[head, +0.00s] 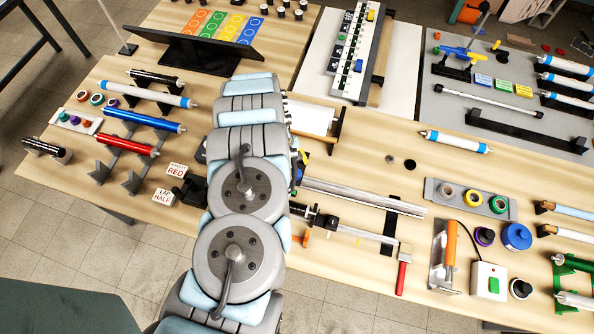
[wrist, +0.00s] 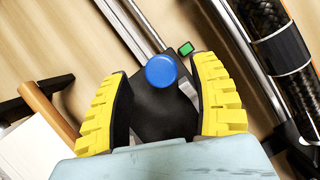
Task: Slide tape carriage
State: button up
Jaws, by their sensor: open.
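A dark carriage block (wrist: 165,112) with a round blue knob (wrist: 161,71) on top shows in the wrist view. My gripper (wrist: 163,68) has its two yellow ribbed fingers apart, one on each side of the block. I cannot tell whether either finger touches it. A silver rail (wrist: 137,32) runs from the block toward the top left. A small green piece (wrist: 186,48) sits beside the knob.
A black carbon tube with a grey band (wrist: 281,48) lies close on the right in the wrist view. A wooden bar (wrist: 52,112) and white sheet (wrist: 35,150) are at left.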

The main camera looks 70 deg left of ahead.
jog(key=shift+x, duration=1)
jog(key=shift+d, duration=0.1)
grip_shut()
